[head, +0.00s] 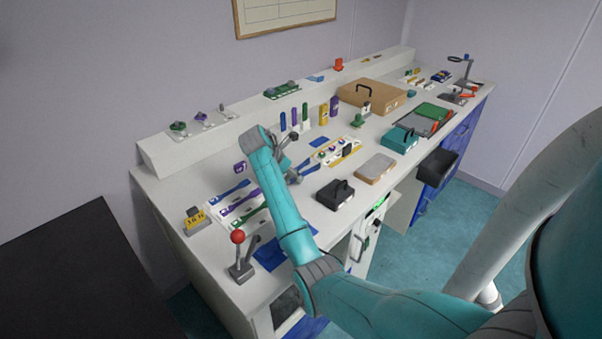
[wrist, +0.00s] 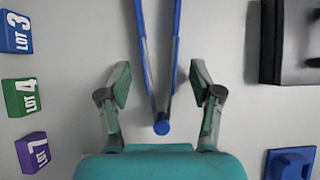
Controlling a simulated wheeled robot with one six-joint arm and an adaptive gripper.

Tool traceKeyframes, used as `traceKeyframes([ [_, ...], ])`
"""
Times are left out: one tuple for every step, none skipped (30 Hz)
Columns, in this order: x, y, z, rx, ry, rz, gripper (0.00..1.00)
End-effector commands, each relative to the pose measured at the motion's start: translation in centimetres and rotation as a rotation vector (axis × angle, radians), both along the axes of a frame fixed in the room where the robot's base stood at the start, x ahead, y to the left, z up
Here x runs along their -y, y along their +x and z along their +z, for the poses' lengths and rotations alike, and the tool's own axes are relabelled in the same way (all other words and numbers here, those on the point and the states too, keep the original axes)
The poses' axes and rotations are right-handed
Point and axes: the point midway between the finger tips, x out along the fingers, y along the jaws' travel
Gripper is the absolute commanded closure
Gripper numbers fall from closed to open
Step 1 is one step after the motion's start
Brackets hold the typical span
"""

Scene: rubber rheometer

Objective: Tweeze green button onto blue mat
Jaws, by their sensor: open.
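Blue tweezers (wrist: 145,60) lie on the pale bench, their joined round end toward my gripper and their arms running away. They also show in the head view (head: 309,167). My gripper (wrist: 160,86) is open, with one finger on each side of the tweezers and a gap to both arms; it holds nothing. In the head view my gripper (head: 291,166) is over the middle of the bench. A flat blue mat (head: 270,254) lies near the bench's front left, partly behind my arm. Small coloured pieces sit in a strip tray (head: 337,152); I cannot single out the green button.
A black handled box (head: 335,194) stands right of my gripper, and a dark block (wrist: 292,42) shows in the wrist view. LOT blocks (wrist: 23,99) are at the left there. A red-knobbed lever (head: 240,257) stands by the mat.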

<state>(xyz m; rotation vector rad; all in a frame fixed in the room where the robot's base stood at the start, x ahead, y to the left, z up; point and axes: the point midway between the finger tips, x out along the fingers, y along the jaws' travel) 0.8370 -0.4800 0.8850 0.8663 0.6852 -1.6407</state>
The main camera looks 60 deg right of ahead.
Motion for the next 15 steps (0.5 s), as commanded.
traceKeyframes([
  [-0.16, 0.14, -0.26, -0.001, 0.000, 0.002, 0.35],
  [-0.21, 0.19, -0.36, -0.001, 0.001, 0.002, 0.35],
  [-0.26, 0.25, -0.48, -0.001, 0.001, 0.002, 0.35],
  [-0.28, 0.27, -0.53, -0.001, 0.001, 0.002, 0.35],
  [-0.30, 0.29, -0.57, -0.001, 0.001, 0.002, 0.35],
  [-0.32, 0.31, -0.61, -0.001, 0.001, 0.002, 0.35],
  [-0.32, 0.31, -0.63, -0.001, 0.001, 0.002, 0.35],
  [-0.32, 0.32, -0.63, -0.002, 0.000, 0.002, 0.35],
  [-0.32, 0.31, -0.64, -0.002, 0.000, 0.002, 0.35],
  [-0.32, 0.31, -0.63, -0.002, 0.000, 0.002, 0.35],
  [-0.31, 0.31, -0.63, -0.002, 0.000, 0.002, 0.35],
  [-0.31, 0.31, -0.63, -0.002, 0.000, 0.002, 0.35],
  [-0.31, 0.31, -0.63, -0.001, 0.000, 0.002, 0.35],
  [-0.30, 0.31, -0.61, -0.001, 0.000, 0.002, 0.35],
  [-0.30, 0.30, -0.62, -0.001, 0.000, 0.002, 0.45],
])
